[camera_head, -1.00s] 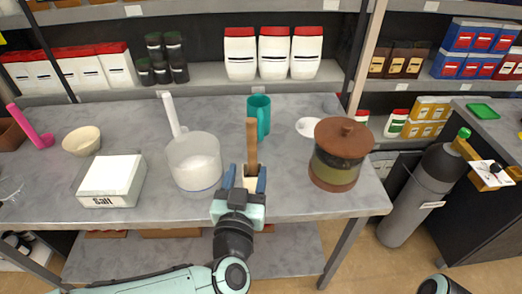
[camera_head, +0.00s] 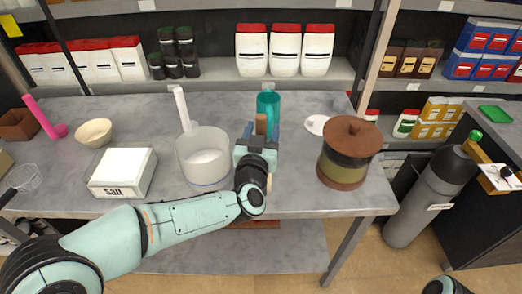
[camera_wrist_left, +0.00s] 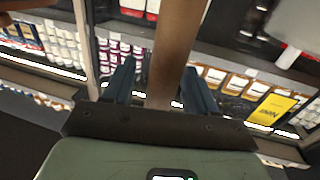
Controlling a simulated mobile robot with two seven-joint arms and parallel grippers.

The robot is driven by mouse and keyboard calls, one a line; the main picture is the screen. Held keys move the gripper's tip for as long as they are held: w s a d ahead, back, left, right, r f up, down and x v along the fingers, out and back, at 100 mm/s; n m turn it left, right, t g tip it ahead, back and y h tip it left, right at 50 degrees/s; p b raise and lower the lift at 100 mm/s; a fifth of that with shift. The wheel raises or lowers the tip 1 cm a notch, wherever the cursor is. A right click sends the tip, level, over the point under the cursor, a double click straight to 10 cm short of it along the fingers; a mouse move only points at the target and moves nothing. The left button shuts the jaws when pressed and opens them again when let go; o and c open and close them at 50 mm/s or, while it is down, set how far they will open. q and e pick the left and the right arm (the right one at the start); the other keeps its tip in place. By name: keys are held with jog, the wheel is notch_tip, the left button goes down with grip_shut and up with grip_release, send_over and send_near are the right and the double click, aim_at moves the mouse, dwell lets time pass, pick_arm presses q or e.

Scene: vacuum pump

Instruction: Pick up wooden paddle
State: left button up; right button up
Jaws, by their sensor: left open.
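The wooden paddle (camera_head: 261,124) shows as a short brown handle end above my left gripper (camera_head: 260,134) in the head view. Its lower part is hidden behind the gripper and wrist. In the left wrist view the brown paddle (camera_wrist_left: 177,45) runs upright between the two dark blue fingers of my left gripper (camera_wrist_left: 163,88). The fingers are open, with gaps on both sides of the wood. My right gripper is not in view.
A teal mug (camera_head: 270,102) stands just behind the gripper. A translucent measuring pot (camera_head: 203,157) is close on its left, and a lidded brown jar (camera_head: 345,160) stands to the right. A white salt box (camera_head: 122,174) is farther left on the grey table (camera_head: 300,192).

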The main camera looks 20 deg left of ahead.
pick_arm(q)
grip_shut()
